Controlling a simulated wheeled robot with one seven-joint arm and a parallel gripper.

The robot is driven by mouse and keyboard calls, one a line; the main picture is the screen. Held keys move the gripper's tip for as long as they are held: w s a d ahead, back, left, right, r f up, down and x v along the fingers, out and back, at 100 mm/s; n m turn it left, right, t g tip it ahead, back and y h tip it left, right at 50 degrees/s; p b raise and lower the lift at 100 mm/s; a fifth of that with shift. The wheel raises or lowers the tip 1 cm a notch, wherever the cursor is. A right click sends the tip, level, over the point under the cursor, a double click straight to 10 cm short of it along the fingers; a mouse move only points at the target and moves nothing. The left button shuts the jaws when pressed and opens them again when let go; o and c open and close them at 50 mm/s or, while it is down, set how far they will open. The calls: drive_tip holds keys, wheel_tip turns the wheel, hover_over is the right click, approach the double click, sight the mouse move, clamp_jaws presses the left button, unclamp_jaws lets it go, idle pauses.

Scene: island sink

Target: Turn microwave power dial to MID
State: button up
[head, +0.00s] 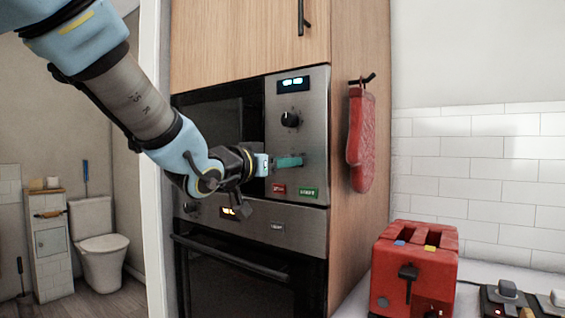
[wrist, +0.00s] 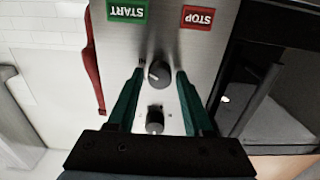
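The microwave's steel control panel (head: 312,140) has a display at the top and a black upper dial (head: 290,119) below it. In the head view my gripper (head: 298,161) is in front of the panel, below that dial, and hides the lower dial. The wrist view is upside down. There the lower dial (wrist: 159,73) lies between the two teal fingertips of my gripper (wrist: 160,74). The fingers are open on either side of it, with gaps visible. The upper dial (wrist: 155,119) shows farther down between the fingers. The dial markings are too small to read.
Red STOP (head: 279,189) and green START (head: 309,193) buttons sit low on the panel. A red oven mitt (head: 361,140) hangs on the cabinet side to the right. An oven (head: 240,275) is below. A red toaster (head: 414,268) stands on the right counter.

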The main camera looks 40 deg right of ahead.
clamp_jaws()
drive_tip(key=shift+n, duration=0.3)
drive_tip(key=n+p, duration=0.3)
drive_tip(key=n, duration=0.8)
drive_tip(key=shift+p, duration=0.4)
drive_tip(key=shift+s, duration=0.1)
idle(0.5)
drive_tip(key=shift+o, duration=1.6)
unclamp_jaws()
